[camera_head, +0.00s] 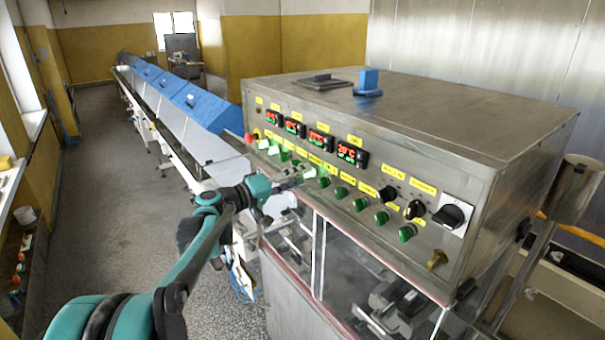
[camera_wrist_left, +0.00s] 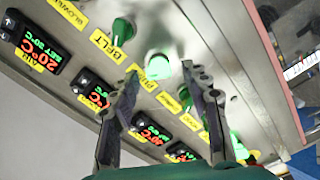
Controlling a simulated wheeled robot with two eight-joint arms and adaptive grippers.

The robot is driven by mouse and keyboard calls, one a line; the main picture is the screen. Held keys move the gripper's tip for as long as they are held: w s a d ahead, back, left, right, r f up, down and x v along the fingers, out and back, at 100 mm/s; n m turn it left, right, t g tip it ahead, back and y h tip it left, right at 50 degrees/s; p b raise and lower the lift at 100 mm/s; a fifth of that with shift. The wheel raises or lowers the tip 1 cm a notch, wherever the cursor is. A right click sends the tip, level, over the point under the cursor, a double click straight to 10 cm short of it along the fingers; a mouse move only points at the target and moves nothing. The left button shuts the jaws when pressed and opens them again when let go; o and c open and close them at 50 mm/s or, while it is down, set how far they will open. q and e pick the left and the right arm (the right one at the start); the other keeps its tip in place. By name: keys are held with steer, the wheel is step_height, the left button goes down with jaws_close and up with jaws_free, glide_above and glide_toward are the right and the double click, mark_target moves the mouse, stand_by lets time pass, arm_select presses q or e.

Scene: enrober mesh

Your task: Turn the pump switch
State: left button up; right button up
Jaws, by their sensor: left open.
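The pump switch (camera_wrist_left: 158,66) is a pale green, brightly lit knob on the steel control panel, with a yellow label beside it that is partly hidden and hard to read. In the head view, a pale knob near the fingertips (camera_head: 309,172) seems to be the same switch. My left gripper (camera_head: 290,185) reaches in from the left to the panel's row of green knobs. In the left wrist view its two fingers (camera_wrist_left: 160,78) are spread apart, with the knob between or just beyond the tips. I cannot tell whether they touch it. My right gripper is not in view.
More green knobs (camera_head: 341,192) stand close on both sides, under red temperature displays (camera_head: 352,154). Black knobs (camera_head: 452,215) are at the right. A conveyor with blue covers (camera_head: 205,105) runs back left. Clear panels (camera_head: 345,260) lie below the control box.

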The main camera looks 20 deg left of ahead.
arm_select(q)
steer(key=shift+x, duration=0.8)
jaws_close()
steer(key=shift+n, duration=1.4)
steer(key=n+b, duration=0.1)
steer(key=n, duration=0.2)
steer(key=shift+n, duration=0.3)
steer(key=n, duration=0.5)
steer(key=shift+b, duration=0.35)
steer(key=shift+n, duration=0.4)
